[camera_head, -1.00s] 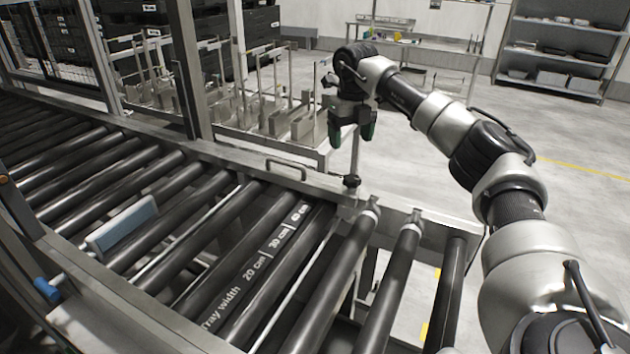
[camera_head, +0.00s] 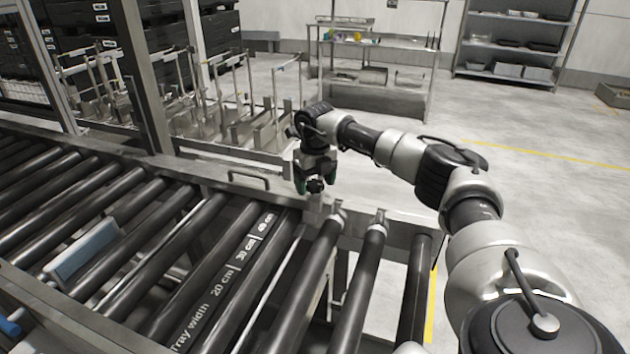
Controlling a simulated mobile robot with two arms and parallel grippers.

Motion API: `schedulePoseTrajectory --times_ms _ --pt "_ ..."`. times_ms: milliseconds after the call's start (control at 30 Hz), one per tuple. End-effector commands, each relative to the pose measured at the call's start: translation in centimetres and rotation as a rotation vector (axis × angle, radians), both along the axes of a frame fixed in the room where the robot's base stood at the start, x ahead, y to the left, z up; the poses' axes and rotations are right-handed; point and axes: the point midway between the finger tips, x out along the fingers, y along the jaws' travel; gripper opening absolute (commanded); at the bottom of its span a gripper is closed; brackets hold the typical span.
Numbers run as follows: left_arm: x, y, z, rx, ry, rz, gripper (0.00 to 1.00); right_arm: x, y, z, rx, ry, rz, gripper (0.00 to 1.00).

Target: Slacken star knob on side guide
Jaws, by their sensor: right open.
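My right gripper (camera_head: 315,184) is over the far rail of the roller conveyor, pointing down and open. Its green-tipped fingers are on either side of a small black knob (camera_head: 316,185), which sits above a metal block on the rail. I cannot tell whether the fingers touch the knob. The gripper hides part of the knob and of its post. A blue-grey pad (camera_head: 83,252), possibly the side guide, stands over the rollers at the left. A blue handle (camera_head: 8,326) shows at the left edge. My left gripper is out of view.
A metal loop handle (camera_head: 248,177) stands on the far rail left of the gripper. Racks with upright posts (camera_head: 240,120) stand behind the rail. The floor at the right is open.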

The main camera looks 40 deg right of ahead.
Motion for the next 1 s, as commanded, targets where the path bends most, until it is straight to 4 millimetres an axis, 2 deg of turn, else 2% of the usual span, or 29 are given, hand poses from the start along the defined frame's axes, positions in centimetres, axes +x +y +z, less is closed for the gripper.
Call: schedulePoseTrajectory --times_ms 67,300,400,667,1000 --pt "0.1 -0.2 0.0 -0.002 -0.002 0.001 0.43 0.0 0.0 0.0 0.000 0.000 0.000 0.75" --pt "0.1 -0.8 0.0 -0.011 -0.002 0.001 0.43 0.0 0.0 0.0 0.000 0.000 0.000 0.39" --pt "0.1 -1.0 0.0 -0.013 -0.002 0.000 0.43 0.0 0.0 0.0 0.000 0.000 0.000 0.26" --pt "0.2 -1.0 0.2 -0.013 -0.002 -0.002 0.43 0.0 0.0 0.1 0.000 0.000 0.028 0.26" --pt "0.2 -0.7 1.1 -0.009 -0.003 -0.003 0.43 0.0 0.0 0.2 -0.001 0.000 0.234 0.26"
